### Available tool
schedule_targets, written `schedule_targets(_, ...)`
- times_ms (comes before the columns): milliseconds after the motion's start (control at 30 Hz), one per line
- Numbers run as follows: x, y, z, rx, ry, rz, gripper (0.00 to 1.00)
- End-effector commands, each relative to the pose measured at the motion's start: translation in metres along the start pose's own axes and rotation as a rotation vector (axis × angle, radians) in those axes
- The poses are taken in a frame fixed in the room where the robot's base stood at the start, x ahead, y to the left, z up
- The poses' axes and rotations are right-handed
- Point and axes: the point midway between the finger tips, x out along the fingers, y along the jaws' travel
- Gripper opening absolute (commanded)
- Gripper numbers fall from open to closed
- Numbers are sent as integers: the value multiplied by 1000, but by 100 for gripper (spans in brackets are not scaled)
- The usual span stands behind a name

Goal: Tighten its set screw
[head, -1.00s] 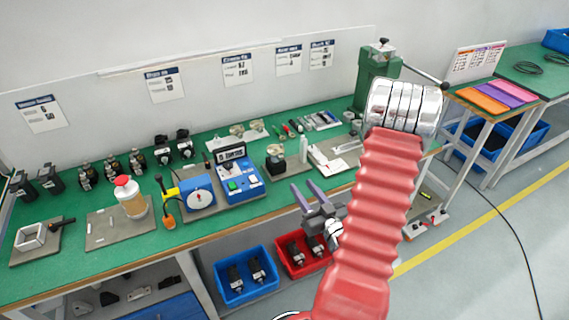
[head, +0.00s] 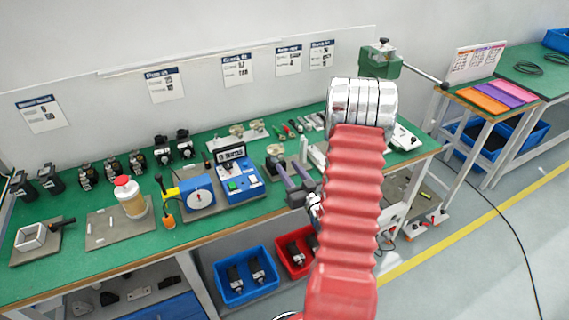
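My gripper (head: 286,166) is over the front part of the green bench, just right of the blue tester box (head: 240,178). Its two purple-grey fingers are apart, with nothing seen between them. Several dark coders (head: 160,150) stand in rows at the left and back of the bench. More dark units lie in the blue bin (head: 232,297) and the red bin (head: 287,268) below. No set screw can be made out at this size. My red arm hides part of the bench's right side.
A blue dial unit (head: 186,196) with a yellow lever stands left of the tester. A white bottle with a red cap (head: 130,198) stands on a grey plate. Small tools (head: 290,128) lie at the back. A green press (head: 383,60) stands at the right.

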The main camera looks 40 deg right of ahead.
Motion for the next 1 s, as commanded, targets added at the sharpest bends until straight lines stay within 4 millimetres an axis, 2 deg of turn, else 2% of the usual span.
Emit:
schedule_targets(100, 18, -1, 0, -2, 1, -2, 36)
schedule_targets(233, 31, -1, 0, 0, 1, -2, 36)
schedule_targets(633, 37, 0, 0, 0, 0, 0, 36)
schedule_targets(1000, 37, 0, 0, 0, 0, 0, 10)
